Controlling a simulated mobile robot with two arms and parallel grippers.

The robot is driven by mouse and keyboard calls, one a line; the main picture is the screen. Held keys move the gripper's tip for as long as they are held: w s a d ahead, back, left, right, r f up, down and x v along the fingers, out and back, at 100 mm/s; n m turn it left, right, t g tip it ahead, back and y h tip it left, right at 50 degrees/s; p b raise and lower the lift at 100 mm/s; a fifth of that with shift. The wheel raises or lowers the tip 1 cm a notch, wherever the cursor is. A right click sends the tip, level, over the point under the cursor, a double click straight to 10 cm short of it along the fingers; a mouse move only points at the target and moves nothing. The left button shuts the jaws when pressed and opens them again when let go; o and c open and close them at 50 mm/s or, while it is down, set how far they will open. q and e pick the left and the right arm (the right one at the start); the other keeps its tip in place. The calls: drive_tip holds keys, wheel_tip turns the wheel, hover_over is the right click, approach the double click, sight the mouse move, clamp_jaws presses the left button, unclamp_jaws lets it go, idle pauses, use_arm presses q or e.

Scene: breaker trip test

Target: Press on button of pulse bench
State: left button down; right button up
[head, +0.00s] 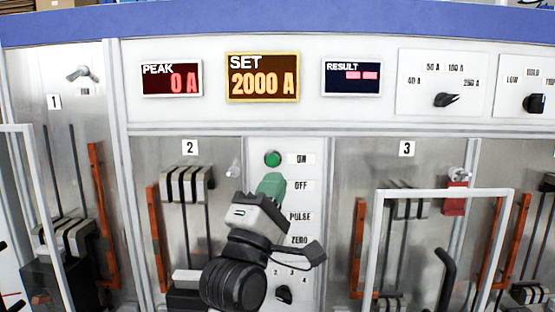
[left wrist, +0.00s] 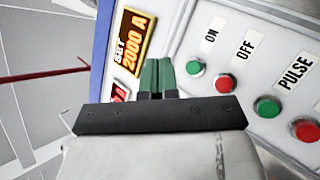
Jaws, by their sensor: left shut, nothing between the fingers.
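The pulse bench's round green ON button (head: 272,158) is in the head view, left of its ON label. It also shows in the left wrist view (left wrist: 195,67), to the right of my fingertips. My left gripper (head: 270,185) is shut and empty, its green fingertips just below the ON button in the head view. It also shows in the left wrist view (left wrist: 157,75), with a visible sideways gap between the fingers and the button. In the head view the gripper hides the buttons beside OFF, PULSE and ZERO. My right gripper is not in view.
In the left wrist view, a red OFF button (left wrist: 225,82), a green PULSE button (left wrist: 267,106) and a red button (left wrist: 305,129) line up beyond ON. The SET display (head: 262,77) reads 2000 A. A white frame (head: 445,193) stands before bay 3.

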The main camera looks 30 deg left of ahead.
sight(274, 166)
use_arm(q)
drive_tip(key=shift+w+a+r+b, duration=0.2)
drive_tip(key=shift+w+a, duration=0.6)
drive_tip(key=shift+w, duration=0.4)
drive_tip(key=shift+w+a+r+b, duration=0.15)
drive_tip(key=shift+w+a, duration=0.6)
drive_tip(key=shift+w, duration=0.4)
drive_tip(key=shift+w+a+r+b, duration=0.1)
drive_tip(key=shift+w+a+b, duration=0.1)
drive_tip(key=shift+w+a, duration=0.8)
drive_tip(key=shift+w+d, duration=0.15)
drive_tip(key=shift+w, duration=0.15)
drive_tip(key=shift+w+f, duration=0.1)
drive_tip(key=shift+w, duration=0.2)
drive_tip(key=shift+w+a, duration=0.35)
drive_tip(key=shift+a, duration=0.05)
idle(0.6)
drive_tip(key=shift+s+d+p, duration=0.3)
drive_tip(key=shift+s+d, duration=0.15)
drive_tip(key=shift+s, duration=0.3)
